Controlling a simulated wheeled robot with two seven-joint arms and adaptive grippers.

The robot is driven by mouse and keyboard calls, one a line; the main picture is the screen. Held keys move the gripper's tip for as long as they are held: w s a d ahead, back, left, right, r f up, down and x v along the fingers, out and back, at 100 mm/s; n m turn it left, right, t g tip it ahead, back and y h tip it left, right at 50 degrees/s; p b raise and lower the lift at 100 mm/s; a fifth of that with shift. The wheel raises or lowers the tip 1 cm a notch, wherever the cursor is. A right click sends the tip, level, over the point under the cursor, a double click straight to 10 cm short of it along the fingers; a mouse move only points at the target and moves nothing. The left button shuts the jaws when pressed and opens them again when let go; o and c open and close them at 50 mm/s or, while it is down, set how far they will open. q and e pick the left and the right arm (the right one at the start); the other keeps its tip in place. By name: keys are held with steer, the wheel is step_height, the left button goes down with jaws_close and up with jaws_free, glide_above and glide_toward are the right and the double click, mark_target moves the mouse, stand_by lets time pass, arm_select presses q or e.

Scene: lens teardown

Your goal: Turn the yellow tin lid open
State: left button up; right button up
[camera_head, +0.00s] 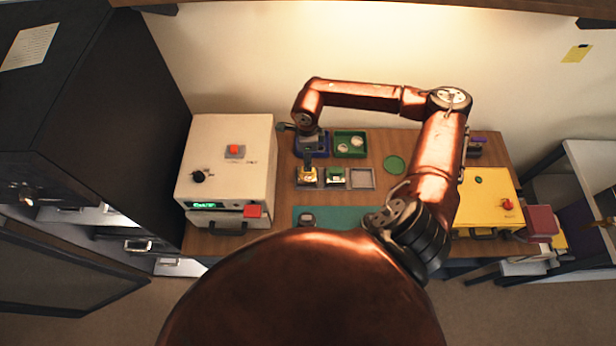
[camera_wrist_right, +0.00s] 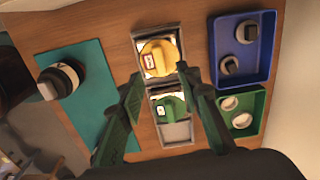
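The yellow tin (camera_head: 308,175) sits in a grey square holder, left of the green tin (camera_head: 336,177). In the right wrist view the yellow tin (camera_wrist_right: 165,66) shows a round yellow lid with a raised bar and a small label. The green tin (camera_wrist_right: 170,107) lies nearer, in the adjoining holder. My right gripper (camera_wrist_right: 158,78) is open and empty, its two fingers spread. The fingertips appear above and just short of the yellow lid; contact cannot be made out. In the head view the right gripper (camera_head: 308,158) is over the yellow tin's back side. My left gripper is not in view.
A blue tray (camera_wrist_right: 243,80) and a green tray (camera_wrist_right: 258,124) with small round parts stand beside the tins. An empty grey holder (camera_head: 373,180) is right of them. A teal mat (camera_head: 345,215) carries a lens (camera_head: 307,219). A white machine (camera_head: 225,150) and a yellow box (camera_head: 485,205) flank them.

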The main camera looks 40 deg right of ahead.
step_height(320, 180, up, 6)
steer(key=shift+f+p, duration=0.1)
steer(key=shift+p, duration=1.05)
